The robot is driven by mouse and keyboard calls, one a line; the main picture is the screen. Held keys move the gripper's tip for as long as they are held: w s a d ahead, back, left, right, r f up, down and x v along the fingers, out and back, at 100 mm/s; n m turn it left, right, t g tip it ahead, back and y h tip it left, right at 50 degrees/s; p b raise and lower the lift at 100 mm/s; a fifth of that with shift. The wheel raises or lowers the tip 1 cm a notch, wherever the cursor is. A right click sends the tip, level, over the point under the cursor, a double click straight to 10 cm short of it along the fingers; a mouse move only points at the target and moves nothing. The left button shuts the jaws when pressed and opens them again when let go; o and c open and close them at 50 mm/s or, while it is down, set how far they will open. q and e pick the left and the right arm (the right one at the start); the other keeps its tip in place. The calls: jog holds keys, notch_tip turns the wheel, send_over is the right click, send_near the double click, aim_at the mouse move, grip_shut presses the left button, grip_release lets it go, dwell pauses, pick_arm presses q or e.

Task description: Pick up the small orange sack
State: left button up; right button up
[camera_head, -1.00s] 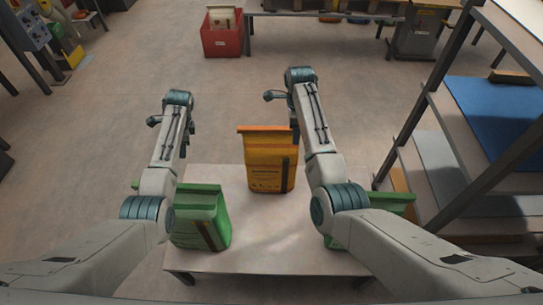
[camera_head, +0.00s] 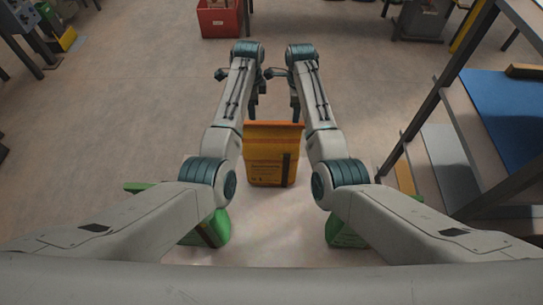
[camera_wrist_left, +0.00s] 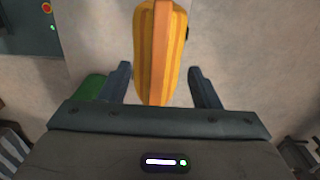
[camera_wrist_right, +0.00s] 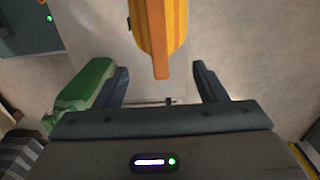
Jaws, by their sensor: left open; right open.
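The orange sack (camera_head: 268,160) stands upright on the pale table between my two arms, with a dark stripe down its front. My left gripper (camera_head: 254,108) is open near the sack's upper left corner; in the left wrist view the sack (camera_wrist_left: 161,50) shows from above, between and beyond the two open fingers (camera_wrist_left: 162,85). My right gripper (camera_head: 296,108) is open near the sack's upper right corner; in the right wrist view the sack (camera_wrist_right: 158,35) lies just beyond the open fingers (camera_wrist_right: 162,85). I cannot tell whether any finger touches it.
Green sacks stand at the left (camera_head: 212,232) and right (camera_head: 345,232) of the table (camera_head: 275,230), partly hidden by my arms. A shelf rack (camera_head: 440,150) with a blue sheet stands at right. A red bin (camera_head: 220,20) is on the floor behind. The floor beyond the sack is open.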

aim_at(254, 122)
pick_arm(q)
notch_tip(254, 122, down, 10)
jog(key=shift+r, duration=0.15)
pick_arm(e)
notch_tip(254, 122, down, 10)
jog(key=shift+r, duration=0.15)
pick_arm(q)
jog(key=c, duration=1)
pick_arm(e)
jog(key=c, duration=1.1)
pick_arm(q)
grip_shut()
pick_arm(e)
grip_shut()
jog(key=shift+r, duration=0.1)
